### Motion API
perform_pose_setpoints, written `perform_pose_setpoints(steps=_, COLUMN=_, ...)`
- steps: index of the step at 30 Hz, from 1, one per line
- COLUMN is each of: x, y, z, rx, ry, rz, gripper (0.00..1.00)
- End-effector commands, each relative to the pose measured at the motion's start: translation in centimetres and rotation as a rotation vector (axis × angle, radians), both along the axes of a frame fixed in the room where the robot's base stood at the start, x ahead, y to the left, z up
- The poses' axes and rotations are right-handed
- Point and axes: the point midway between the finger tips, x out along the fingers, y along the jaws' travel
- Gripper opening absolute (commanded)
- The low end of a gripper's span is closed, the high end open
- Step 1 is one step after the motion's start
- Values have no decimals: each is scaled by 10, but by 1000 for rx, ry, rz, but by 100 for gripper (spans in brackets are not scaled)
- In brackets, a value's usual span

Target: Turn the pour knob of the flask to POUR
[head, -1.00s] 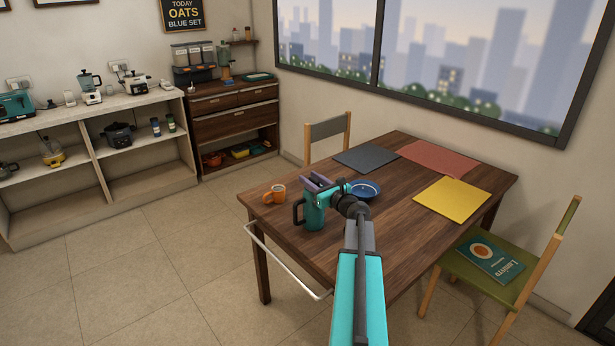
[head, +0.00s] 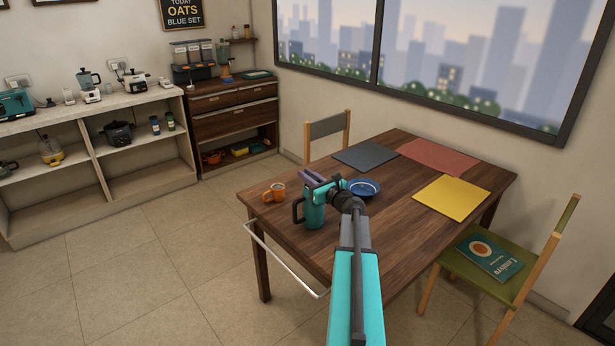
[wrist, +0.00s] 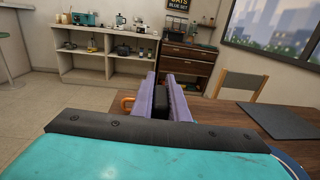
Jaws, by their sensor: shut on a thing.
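The teal flask (head: 314,214) stands upright near the left edge of the wooden table, with its black handle on the left side. My gripper (head: 312,178) is at the top of the flask. In the wrist view its purple fingers (wrist: 162,97) are shut on a dark block, the pour knob (wrist: 161,104). The knob is mostly hidden by the fingers, and I cannot read its marks or tell its setting. The flask's body is out of sight in the wrist view, behind my gripper.
An orange mug (head: 274,192) stands just left of the flask. A blue plate (head: 364,187) lies to its right, close to my wrist. Grey (head: 365,157), red (head: 440,158) and yellow (head: 452,198) mats cover the far and right table. The front right tabletop is bare.

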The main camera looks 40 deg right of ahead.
Motion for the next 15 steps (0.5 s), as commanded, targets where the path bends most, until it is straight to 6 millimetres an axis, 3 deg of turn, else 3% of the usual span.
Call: perform_pose_setpoints(steps=15, x=2, y=3, z=0, rx=1, ry=0, rz=128, gripper=0)
